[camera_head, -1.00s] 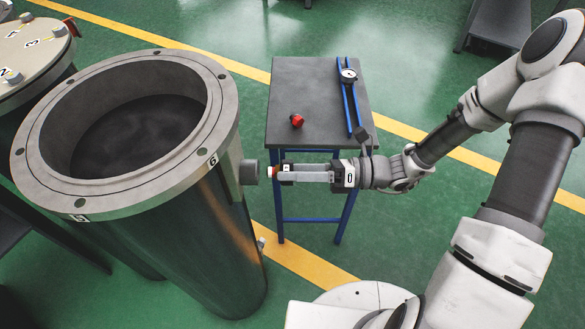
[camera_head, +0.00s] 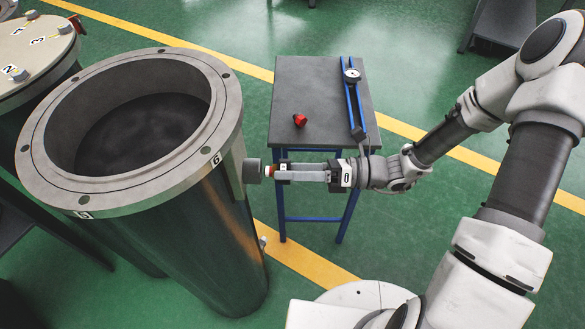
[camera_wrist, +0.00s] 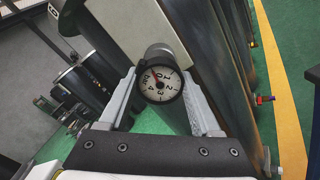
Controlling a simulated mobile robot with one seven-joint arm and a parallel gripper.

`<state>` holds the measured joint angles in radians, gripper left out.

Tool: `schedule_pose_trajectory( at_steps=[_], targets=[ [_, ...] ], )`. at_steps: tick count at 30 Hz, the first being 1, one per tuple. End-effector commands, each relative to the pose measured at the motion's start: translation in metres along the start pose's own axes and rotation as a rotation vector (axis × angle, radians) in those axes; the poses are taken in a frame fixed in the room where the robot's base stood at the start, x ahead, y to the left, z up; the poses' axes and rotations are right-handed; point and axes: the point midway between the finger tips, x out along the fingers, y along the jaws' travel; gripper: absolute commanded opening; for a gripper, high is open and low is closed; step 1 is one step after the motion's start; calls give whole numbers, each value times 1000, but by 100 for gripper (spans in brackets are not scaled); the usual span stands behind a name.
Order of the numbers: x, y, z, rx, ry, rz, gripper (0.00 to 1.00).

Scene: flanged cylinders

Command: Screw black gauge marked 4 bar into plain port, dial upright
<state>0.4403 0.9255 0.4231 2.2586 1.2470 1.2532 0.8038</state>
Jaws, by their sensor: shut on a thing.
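The black-rimmed gauge (camera_wrist: 160,84) has a white face with numerals and a red needle. Its dial faces the wrist camera; its numerals look turned, with 2 and 3 towards the bottom. In the head view it is a small piece (camera_head: 269,171) at the fingertips. My gripper (camera_head: 282,172) is shut on it, with one finger on each side in the wrist view. The grey round port (camera_head: 252,171) sticks out from the side of the open cylinder (camera_head: 228,190), directly ahead of the gauge. Whether they touch or a slight gap remains, I cannot tell. The gauge's stem is hidden.
A dark-topped table (camera_head: 310,85) stands behind my gripper. It holds a red part (camera_head: 300,120) and blue rails (camera_head: 350,105) with a round white-faced gauge (camera_head: 352,75). A lidded cylinder (camera_head: 35,48) stands at the far left.

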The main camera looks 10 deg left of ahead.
Motion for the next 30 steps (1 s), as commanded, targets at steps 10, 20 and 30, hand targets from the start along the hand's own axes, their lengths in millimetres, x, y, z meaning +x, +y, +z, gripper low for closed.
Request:
schedule_pose_trajectory(
  at_steps=[10, 20, 30],
  targets=[
    [8, 1, 0, 1, 0, 3, 0],
    [14, 1, 0, 1, -1, 2, 0],
    [17, 0, 0, 0, -1, 1, 0]
  ],
)
